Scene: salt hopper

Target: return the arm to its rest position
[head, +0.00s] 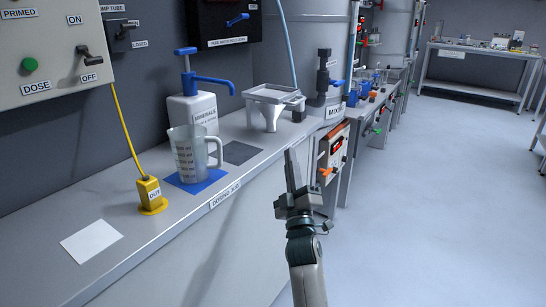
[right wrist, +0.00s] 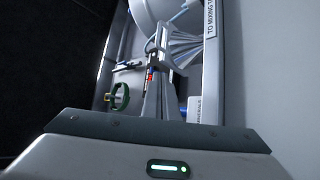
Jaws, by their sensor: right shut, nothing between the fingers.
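My right arm comes up from the bottom edge of the head view, right of the middle. Its right gripper (head: 293,158) points upward, with the fingers together and nothing between them. It is in front of the counter's right part and clear of the things on it. In the right wrist view the gripper's grey body fills the bottom. My left arm and left gripper are not in the head view.
The counter (head: 120,195) bears a measuring jug (head: 188,155) on a blue mat, a minerals pump bottle (head: 195,108), a salt hopper (head: 271,110) and a yellow OUT block (head: 150,193). A control box (head: 50,50) hangs upper left. The floor (head: 440,210) at right is clear.

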